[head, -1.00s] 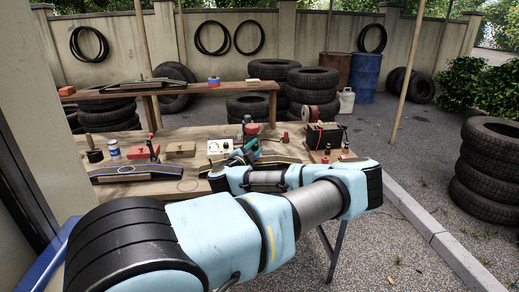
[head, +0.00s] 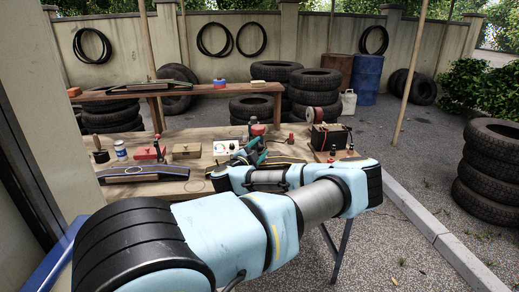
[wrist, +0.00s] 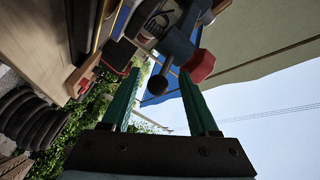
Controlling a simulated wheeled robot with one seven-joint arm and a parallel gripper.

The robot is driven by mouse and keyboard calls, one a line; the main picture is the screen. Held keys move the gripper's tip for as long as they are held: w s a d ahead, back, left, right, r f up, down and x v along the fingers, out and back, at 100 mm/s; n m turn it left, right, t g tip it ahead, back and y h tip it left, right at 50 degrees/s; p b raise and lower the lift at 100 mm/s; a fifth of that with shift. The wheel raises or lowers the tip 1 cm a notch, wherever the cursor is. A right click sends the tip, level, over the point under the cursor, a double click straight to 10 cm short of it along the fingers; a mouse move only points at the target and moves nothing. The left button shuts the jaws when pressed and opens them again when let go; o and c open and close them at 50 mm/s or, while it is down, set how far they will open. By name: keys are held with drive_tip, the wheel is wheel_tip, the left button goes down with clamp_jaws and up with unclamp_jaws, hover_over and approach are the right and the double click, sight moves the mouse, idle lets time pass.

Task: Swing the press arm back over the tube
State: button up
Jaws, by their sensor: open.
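My gripper (wrist: 158,76) has its two green fingers apart. In the wrist view a black ball knob (wrist: 157,86) on a short stem shows between the fingertips, and nothing is clamped. A blue-grey part (wrist: 177,47) beside the knob seems to belong to the press; a red faceted knob (wrist: 201,66) is to its right. In the head view my gripper (head: 254,151) is at the bench beside a red-topped device (head: 257,130), partly hidden by my arm. I cannot tell which part is the press arm, nor make out the tube under it.
Tyre stacks (head: 490,165) stand right and behind. Open ground lies right of the bench.

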drive_tip(key=b+v, duration=0.3)
drive_tip(key=v, duration=0.7)
drive_tip(key=shift+s+a, duration=0.15)
drive_tip(key=shift+s, duration=0.2)
